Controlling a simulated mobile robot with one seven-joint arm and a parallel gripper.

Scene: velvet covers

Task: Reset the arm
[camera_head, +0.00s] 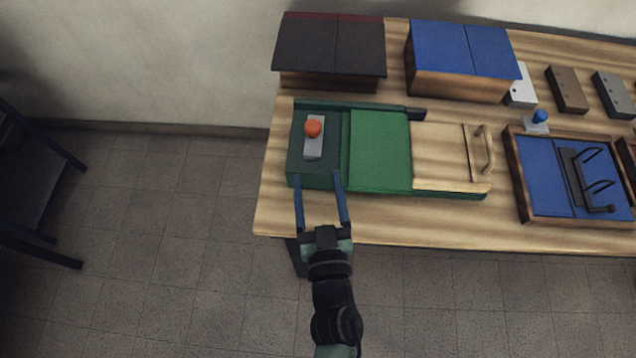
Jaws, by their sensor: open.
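My gripper (319,185) is open, with its two blue fingers apart and nothing between them. It is over the front left edge of the wooden table (400,222), just in front of a green box (380,150). The fingertips appear near the front left corner of the box; whether they touch it I cannot tell. The box has a grey plate with an orange knob (313,128) on its left part and a wooden panel with a handle (482,150) on its right.
Behind stand a black-topped box (331,48) and a blue-topped box (463,50). At right are a wooden-framed blue tray (520,185) with black handles, a blue knob (540,117) and several small blocks. A dark piece of furniture (35,180) stands at far left. The floor between is clear.

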